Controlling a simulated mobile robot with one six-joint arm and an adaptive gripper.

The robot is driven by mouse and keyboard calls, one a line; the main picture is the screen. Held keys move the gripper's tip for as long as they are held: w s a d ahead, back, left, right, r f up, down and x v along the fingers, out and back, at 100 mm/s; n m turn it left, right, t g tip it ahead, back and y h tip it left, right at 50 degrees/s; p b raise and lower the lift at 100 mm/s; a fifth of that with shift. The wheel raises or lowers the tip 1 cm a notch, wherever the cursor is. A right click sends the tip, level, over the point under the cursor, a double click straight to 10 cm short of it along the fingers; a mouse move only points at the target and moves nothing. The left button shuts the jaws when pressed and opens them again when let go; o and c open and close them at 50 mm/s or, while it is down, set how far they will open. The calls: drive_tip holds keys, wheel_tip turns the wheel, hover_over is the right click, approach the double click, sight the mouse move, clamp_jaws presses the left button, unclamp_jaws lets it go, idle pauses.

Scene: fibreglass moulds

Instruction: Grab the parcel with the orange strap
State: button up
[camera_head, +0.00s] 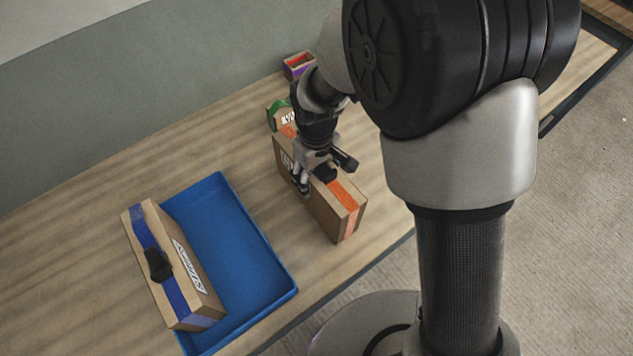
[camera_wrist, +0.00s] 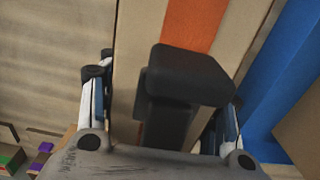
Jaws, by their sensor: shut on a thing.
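The parcel with the orange strap (camera_head: 326,208) is a brown box standing on its narrow side on the wooden table, right of the blue tray. Its strap also shows in the wrist view (camera_wrist: 193,24). My gripper (camera_head: 321,177) is over the top of this parcel and shut on it. In the wrist view my gripper (camera_wrist: 163,105) has a finger on each side of a black block that stands over the strap. The block hides part of the grip, so the exact contact is unclear. I cannot tell whether the parcel's underside touches the table.
The blue tray (camera_head: 225,225) stands to the left. A brown parcel with a blue strap and black handle (camera_head: 190,262) leans over its left side. Behind my gripper are a box with green (camera_head: 278,116) and a small purple-and-red box (camera_head: 298,64). A wall borders the table's far side.

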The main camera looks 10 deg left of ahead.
drive_tip(key=c, duration=0.4)
drive_tip(key=shift+o, duration=0.2)
drive_tip(key=shift+r, duration=0.15)
